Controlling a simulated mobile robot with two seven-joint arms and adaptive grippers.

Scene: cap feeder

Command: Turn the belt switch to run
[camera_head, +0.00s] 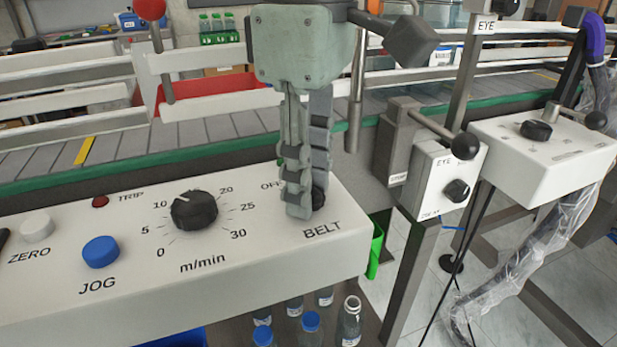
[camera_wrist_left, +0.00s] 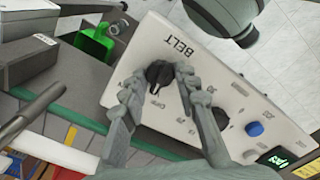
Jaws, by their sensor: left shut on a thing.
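The belt switch (camera_head: 318,198) is a small black knob on the white control panel (camera_head: 262,290), above the word BELT and beside the partly covered OFF mark. My left gripper (camera_head: 305,205) points down over it and hides most of it in the head view. In the left wrist view the belt switch (camera_wrist_left: 160,73) sits between the two fingertips of my left gripper (camera_wrist_left: 161,80), which are shut on it. The mark its pointer faces cannot be made out. My right gripper is not in view.
A large black speed dial (camera_head: 194,210), a blue JOG button (camera_head: 101,252), a white ZERO button (camera_head: 37,225) and a red TRIP lamp (camera_head: 100,201) are on the same panel. An EYE box (camera_head: 445,175) stands to the right. The conveyor (camera_head: 220,128) runs behind.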

